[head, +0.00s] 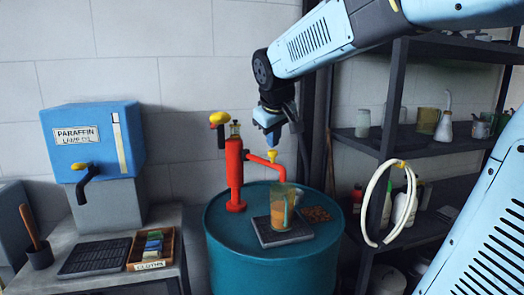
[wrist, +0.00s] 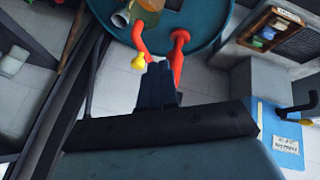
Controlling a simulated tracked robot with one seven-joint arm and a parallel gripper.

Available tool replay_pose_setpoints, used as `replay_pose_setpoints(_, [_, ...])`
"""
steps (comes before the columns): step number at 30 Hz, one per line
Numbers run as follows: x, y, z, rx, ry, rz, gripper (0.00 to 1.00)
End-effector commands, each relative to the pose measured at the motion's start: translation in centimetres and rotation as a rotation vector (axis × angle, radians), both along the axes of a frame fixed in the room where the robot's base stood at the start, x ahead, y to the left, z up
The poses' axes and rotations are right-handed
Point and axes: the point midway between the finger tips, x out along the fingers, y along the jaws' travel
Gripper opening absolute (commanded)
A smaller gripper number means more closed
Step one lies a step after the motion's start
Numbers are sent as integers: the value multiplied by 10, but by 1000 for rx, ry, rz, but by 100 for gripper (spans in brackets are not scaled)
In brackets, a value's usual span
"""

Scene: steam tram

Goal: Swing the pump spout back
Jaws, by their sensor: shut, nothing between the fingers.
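The red pump (head: 235,178) stands upright on top of the teal drum (head: 240,262). Its red spout (head: 262,163) reaches to the right and bends down over a clear jug (head: 284,208) with amber contents. A yellow knob (head: 272,155) sits on the spout. My gripper (head: 271,138) is shut and empty, pointing down above the knob, apart from it in the head view. In the wrist view my fingers (wrist: 159,70) show between the pump column (wrist: 179,52) and the yellow knob (wrist: 138,62); whether they touch either is unclear.
The jug stands on a dark drip grate (head: 280,236), beside a brown patterned mat (head: 315,214). The pump's yellow-ended handle (head: 218,118) is at its top left. A blue paraffin tank (head: 95,142) is left, and dark shelves (head: 425,143) with a white hose are right.

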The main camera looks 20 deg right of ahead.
Motion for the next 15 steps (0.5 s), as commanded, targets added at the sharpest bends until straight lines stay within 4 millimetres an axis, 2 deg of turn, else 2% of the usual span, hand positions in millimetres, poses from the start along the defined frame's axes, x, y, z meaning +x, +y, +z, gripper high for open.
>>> replay_pose_setpoints(1, [17,4,1,-19,0,22,0])
replay_pose_setpoints(3, [36,8,4,-43,-4,49,0])
replay_pose_setpoints(6, [55,13,6,-68,-8,77,0])
replay_pose_setpoints(10, [67,16,7,-85,-11,96,0])
replay_pose_setpoints(15, [69,16,8,-88,-12,100,0])
